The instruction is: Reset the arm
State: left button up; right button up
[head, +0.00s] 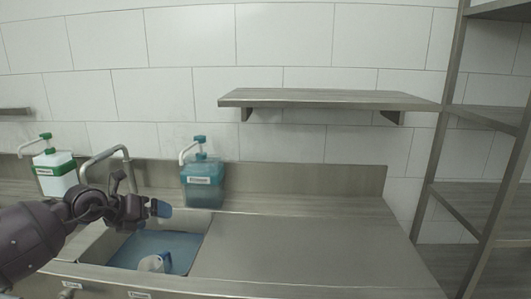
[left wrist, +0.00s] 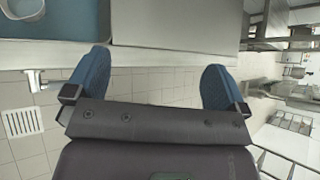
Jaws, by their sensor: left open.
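My left gripper (head: 160,208) reaches in from the left in the head view, over the sink. In the left wrist view its two blue fingertips (left wrist: 156,82) are wide apart with nothing between them. The sink (head: 125,252) holds a blue bottom surface and a small white cup-like object (head: 152,264) near its front. Part of a white round object (left wrist: 25,8) also shows at the top left of the left wrist view. My right gripper is in neither view.
A blue pump dispenser (head: 203,184) and a white and green one (head: 54,176) stand behind the sink. A faucet (head: 108,155) rises between them. The steel counter (head: 300,250) to the right is clear. A wall shelf (head: 330,99) is empty. A rack (head: 465,150) stands at right.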

pick_arm(q)
jog(key=s+d+r+n+t+h+b, duration=0.2)
jog(key=s+d+n+t+h, duration=0.2)
jog(key=d+n+t+h, duration=0.4)
jog(key=s+a+f+n+y+b, duration=0.2)
jog(key=s+f+n+y, duration=0.3)
jog(key=f+n, duration=0.5)
jog(key=s+a+f+n+y+b, duration=0.2)
jog(key=s+f+n+y, duration=0.2)
jog(key=f+n+y, duration=0.5)
jog(key=s+a+f+n+g+b, duration=0.2)
jog(key=s+f+n+g+b, duration=0.2)
jog(key=s+f, duration=1.7)
notch_tip(320, 180, down, 3)
jog(key=n+g, duration=0.1)
jog(key=n, duration=0.2)
jog(key=shift+s+a+r+n+y, duration=0.2)
jog(key=shift+s+n+y, duration=0.1)
jog(key=shift+s+n, duration=0.1)
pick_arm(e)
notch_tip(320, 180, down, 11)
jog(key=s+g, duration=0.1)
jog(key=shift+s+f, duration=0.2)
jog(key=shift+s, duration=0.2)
